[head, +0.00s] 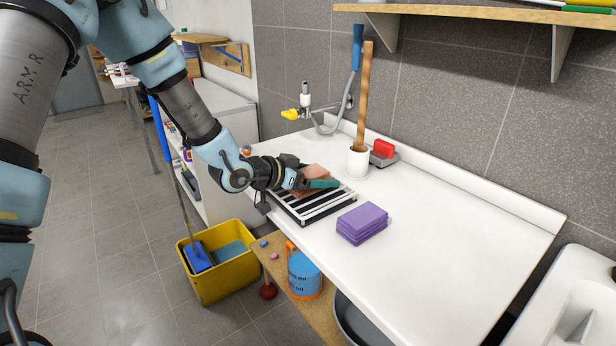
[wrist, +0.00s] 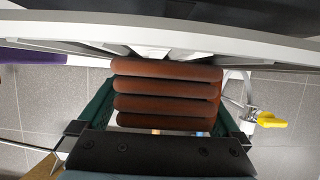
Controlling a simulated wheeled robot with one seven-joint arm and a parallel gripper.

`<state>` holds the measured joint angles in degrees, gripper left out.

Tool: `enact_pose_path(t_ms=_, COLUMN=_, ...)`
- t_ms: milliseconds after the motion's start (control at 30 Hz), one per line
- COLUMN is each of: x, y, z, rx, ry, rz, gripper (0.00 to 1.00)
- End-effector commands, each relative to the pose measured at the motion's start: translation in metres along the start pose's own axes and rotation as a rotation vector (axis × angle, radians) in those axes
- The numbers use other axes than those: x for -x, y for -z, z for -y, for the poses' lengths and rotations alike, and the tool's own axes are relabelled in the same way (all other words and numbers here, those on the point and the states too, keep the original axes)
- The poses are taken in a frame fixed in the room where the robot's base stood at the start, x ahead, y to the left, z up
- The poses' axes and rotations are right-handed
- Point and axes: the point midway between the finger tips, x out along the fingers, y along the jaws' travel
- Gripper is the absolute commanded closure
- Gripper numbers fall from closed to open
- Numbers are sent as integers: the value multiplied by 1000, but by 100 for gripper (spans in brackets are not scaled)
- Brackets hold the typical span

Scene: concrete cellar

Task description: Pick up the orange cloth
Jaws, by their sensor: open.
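The orange cloth (head: 314,171) is folded in several layers and sits over the striped black-and-white rack (head: 312,208) on the white counter. My gripper (head: 318,177) is at the cloth, with its green fingers spread. In the wrist view the folded cloth (wrist: 167,92) lies between the two open fingers, its layered edge facing the camera. The left finger stands a little apart from it; the right finger is very close, and I cannot tell whether it touches. In the head view the fingers and wrist hide part of the cloth.
A folded purple cloth stack (head: 362,223) lies right of the rack. A yellow-tipped tap (head: 291,114) is near the wall. A yellow bucket (head: 220,277) stands below. The counter's right side is clear.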

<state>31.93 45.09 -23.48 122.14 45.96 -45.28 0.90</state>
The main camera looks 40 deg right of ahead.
Motion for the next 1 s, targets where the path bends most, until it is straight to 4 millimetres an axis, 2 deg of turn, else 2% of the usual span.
enact_pose_path(t_ms=200, x=0, y=0, z=0, rx=0, ry=0, rz=0, gripper=2)
enact_pose_path(t_ms=900, x=0, y=0, z=0, rx=0, ry=0, rz=0, gripper=81)
enact_pose_path(t_ms=967, x=0, y=0, z=0, rx=0, ry=0, rz=0, gripper=88)
enact_pose_path(t_ms=1000, x=0, y=0, z=0, rx=0, ry=0, rz=0, gripper=88)
